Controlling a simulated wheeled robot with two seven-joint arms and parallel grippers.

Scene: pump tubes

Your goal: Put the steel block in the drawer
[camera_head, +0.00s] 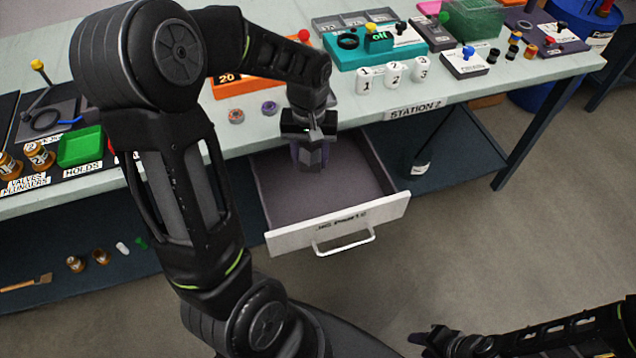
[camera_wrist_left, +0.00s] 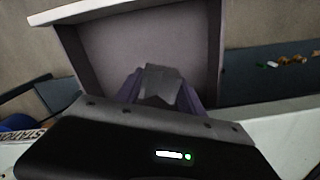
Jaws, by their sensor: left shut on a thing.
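The drawer (camera_head: 338,222) under the table is pulled open, with a white front and a grey inside. Its visible floor looks empty; part is hidden behind my left gripper. My left gripper (camera_head: 311,163) points down over the back left part of the open drawer. In the left wrist view its purple fingers are shut on the grey steel block (camera_wrist_left: 160,82), with the drawer (camera_wrist_left: 205,50) behind it. In the head view the block is mostly hidden by the fingers. My right gripper (camera_head: 432,340) is at the bottom edge, away from the drawer; its jaws are unclear.
The table edge (camera_head: 240,142) runs just behind the drawer. Numbered white cups (camera_head: 395,72), an orange box (camera_head: 245,84) and a teal box (camera_head: 370,52) stand on the table. A lower shelf (camera_head: 180,235) holds small items. The floor in front of the drawer is clear.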

